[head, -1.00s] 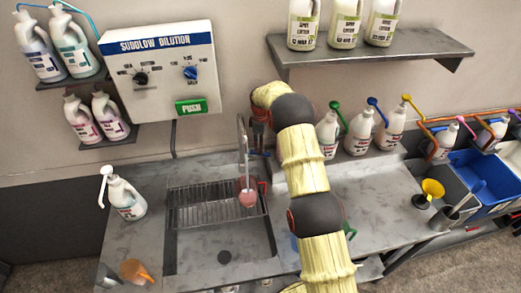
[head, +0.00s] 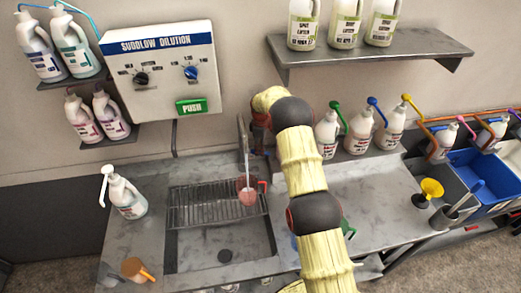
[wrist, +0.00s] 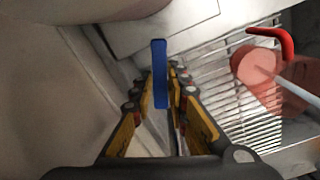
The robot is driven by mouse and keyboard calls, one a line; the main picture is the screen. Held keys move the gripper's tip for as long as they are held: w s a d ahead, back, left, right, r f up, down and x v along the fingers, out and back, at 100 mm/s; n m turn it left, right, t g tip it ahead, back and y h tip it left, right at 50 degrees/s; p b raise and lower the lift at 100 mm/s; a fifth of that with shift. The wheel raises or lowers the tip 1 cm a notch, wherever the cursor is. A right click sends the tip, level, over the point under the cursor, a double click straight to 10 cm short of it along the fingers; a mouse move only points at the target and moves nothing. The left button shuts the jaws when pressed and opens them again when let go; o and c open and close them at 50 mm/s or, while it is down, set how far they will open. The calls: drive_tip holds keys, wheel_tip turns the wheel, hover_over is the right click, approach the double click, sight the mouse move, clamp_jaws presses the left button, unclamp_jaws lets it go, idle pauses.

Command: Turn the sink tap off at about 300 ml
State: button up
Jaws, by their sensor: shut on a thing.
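A red-tinted see-through jug (head: 247,194) with a red handle stands on the sink's wire rack (head: 190,208) under the grey tap (head: 241,135). A pale stream runs from the spout down into it. In the wrist view the jug (wrist: 258,75) is at the right, with the pale stream or spout crossing it; I cannot read its level. The blue tap lever (wrist: 160,75) stands between my gripper's (wrist: 160,95) yellow fingers, which are shut on it. In the head view my gripper (head: 258,140) is beside the tap, mostly hidden by my arm.
A white pump bottle (head: 128,198) and an orange-handled cup (head: 137,268) stand left of the sink. Several bottles with coloured spouts line the wall at right. A dispenser box (head: 160,70) hangs above, and a shelf (head: 375,52) holds white bottles. The right counter is partly clear.

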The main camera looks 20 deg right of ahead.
clamp_jaws()
idle(0.4)
drive_tip(key=shift+w+d+f+n+b, duration=0.15)
drive_tip(key=shift+w+n+b, duration=0.15)
drive_tip(key=shift+n+b, duration=0.65)
drive_tip(key=shift+w+d+r+n+b, duration=0.1)
drive_tip(key=shift+w+n+b, duration=0.1)
drive_tip(key=shift+n+b, duration=0.4)
drive_tip(key=shift+w+r+n+b, duration=0.15)
drive_tip(key=shift+n+b, duration=0.2)
drive_tip(key=shift+n, duration=0.3)
drive_tip(key=o, duration=0.6)
unclamp_jaws()
drive_tip(key=shift+f, duration=0.1)
drive_tip(key=shift+o, duration=0.2)
wheel_tip(320, 180, up, 12)
